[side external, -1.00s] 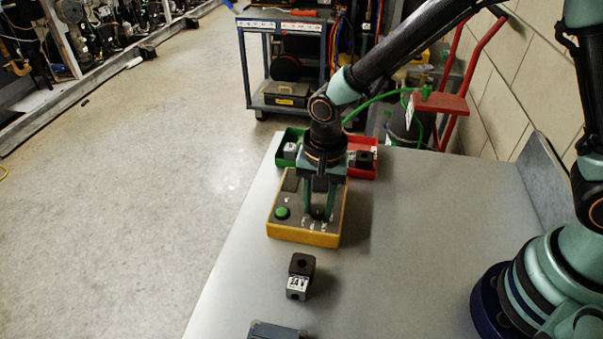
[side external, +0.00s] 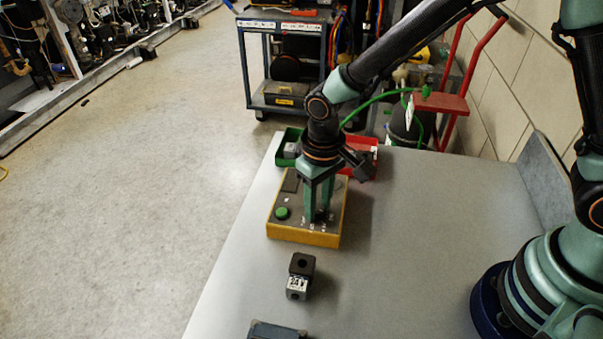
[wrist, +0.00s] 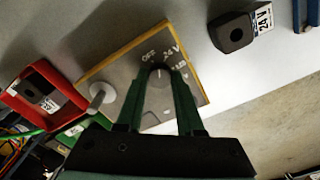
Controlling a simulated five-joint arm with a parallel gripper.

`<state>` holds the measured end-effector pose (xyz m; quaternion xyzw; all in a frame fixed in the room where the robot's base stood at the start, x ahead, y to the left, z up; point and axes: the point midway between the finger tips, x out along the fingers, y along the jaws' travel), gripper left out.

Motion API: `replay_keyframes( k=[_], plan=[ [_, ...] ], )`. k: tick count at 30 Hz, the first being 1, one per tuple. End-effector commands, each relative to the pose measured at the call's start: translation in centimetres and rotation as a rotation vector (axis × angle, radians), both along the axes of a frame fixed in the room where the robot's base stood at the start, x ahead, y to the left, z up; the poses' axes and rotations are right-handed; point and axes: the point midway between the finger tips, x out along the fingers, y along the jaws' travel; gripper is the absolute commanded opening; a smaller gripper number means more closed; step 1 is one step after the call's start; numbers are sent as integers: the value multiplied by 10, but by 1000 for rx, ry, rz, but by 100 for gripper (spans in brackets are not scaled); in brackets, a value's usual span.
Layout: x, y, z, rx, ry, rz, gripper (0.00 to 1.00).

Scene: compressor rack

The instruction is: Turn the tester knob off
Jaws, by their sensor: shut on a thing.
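The tester (side external: 285,228) is a yellow-sided box with a grey top, standing on the bench in the side view. It also shows in the wrist view (wrist: 122,68). A green button (side external: 282,213) sits on its top left. The dark round knob (wrist: 159,74) shows in the wrist view, with white lettering around it, including OFF and 24V. A light mark on the knob faces the lettering; which label it meets I cannot tell. My gripper (side external: 318,217) points down over the tester. In the wrist view my gripper (wrist: 160,82) is shut on the knob, one green finger each side.
Green (side external: 290,138) and red (side external: 366,168) bins stand behind the tester. A dark block with a 24V label (side external: 298,283) lies in front, and a blue-grey object (side external: 275,331) sits at the bottom edge. The bench right of the tester is clear.

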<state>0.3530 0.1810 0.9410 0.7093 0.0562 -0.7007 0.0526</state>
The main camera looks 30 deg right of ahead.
Motion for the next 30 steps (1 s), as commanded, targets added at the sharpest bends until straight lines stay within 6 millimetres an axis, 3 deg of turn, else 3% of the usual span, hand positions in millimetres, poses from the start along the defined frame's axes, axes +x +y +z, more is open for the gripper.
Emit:
replay_keyframes(
  k=[15, 30],
  plan=[
    [1, -4, -1, -10, 15, 362, 0],
    [1, -4, -1, -11, 20, 447, 0]
  ],
)
